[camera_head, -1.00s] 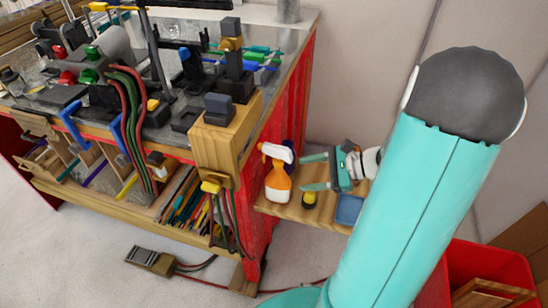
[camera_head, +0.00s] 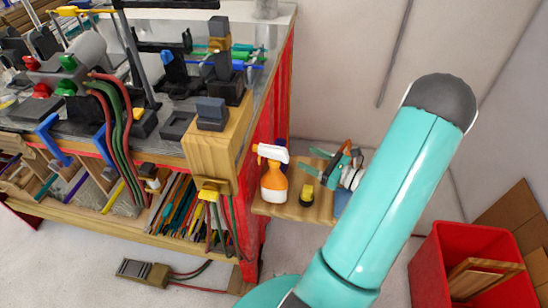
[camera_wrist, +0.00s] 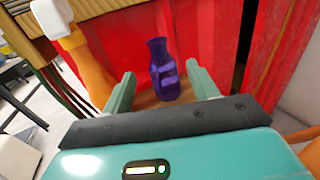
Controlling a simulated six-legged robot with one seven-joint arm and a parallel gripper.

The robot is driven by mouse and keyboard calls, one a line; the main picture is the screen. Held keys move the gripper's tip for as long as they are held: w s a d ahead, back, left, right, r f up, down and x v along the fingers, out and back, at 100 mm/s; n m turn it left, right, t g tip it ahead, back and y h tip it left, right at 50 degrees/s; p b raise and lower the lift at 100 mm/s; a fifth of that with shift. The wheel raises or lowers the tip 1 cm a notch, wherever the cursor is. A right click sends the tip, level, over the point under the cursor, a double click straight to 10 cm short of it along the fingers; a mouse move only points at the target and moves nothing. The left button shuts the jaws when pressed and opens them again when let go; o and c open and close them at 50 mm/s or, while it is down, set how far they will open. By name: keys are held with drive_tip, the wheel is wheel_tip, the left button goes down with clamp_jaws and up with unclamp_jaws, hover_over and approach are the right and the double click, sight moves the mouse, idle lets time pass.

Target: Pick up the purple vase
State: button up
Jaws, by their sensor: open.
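The purple vase (camera_wrist: 164,80) stands upright on a wooden shelf (camera_wrist: 144,101) in the wrist view, in front of a red panel. My gripper (camera_wrist: 160,70) is open and empty, with one finger on each side of the vase in that view. The vase appears a little beyond the fingertips, and I see no contact. In the head view my gripper (camera_head: 309,161) is over the small shelf (camera_head: 289,208), to the right of an orange spray bottle. The vase is mostly hidden there, behind the bottle.
The orange and white spray bottle (camera_head: 273,183) stands close to the left; it also shows left of my gripper in the wrist view (camera_wrist: 93,75). A small black and yellow object (camera_head: 306,196) stands on the shelf. The cluttered workbench (camera_head: 215,150) is left, a red bin (camera_head: 430,270) right.

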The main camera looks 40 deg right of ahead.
drive_tip(key=shift+x, duration=5.7)
drive_tip(key=shift+a, duration=0.15)
clamp_jaws()
